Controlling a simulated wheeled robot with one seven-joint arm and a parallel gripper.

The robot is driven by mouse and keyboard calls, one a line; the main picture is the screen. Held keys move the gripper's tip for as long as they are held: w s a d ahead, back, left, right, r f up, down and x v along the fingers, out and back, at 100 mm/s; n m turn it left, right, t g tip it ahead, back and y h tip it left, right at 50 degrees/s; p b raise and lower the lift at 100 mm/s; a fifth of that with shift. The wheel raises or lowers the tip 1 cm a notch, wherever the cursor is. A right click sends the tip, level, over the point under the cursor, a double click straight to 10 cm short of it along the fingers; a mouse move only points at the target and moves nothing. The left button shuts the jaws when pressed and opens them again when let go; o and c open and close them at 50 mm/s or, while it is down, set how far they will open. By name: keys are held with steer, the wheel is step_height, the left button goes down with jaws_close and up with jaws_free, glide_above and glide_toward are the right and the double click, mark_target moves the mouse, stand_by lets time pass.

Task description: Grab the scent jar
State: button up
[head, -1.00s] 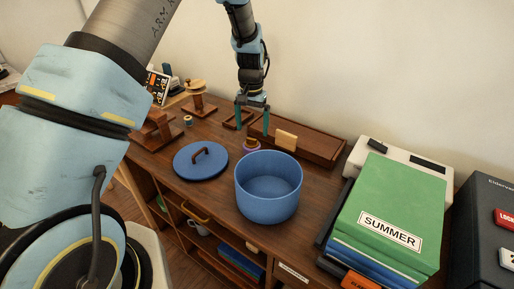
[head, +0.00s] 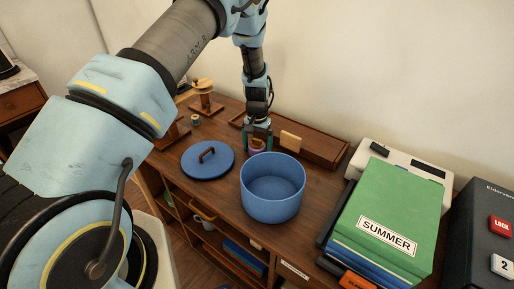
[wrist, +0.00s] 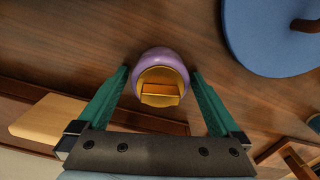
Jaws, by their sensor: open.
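The scent jar is a small purple round jar with a gold top; in the wrist view the jar (wrist: 163,62) stands between the tips of my open fingers, with dark gaps beside it. In the head view the jar (head: 256,151) shows low between the fingers, just behind the blue pot, partly hidden by my gripper. My gripper (head: 258,145) points down over it. In the wrist view my gripper (wrist: 160,80) has its two green fingers spread, one on each side of the jar.
A blue round pot (head: 272,207) stands close in front of the jar. A blue lid (head: 200,167) with a brown handle lies to the left. A long wooden tray (head: 322,150) is behind on the wooden desk. A green SUMMER binder stack (head: 385,195) is at the right.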

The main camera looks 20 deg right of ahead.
jaws_close()
stand_by(0.8)
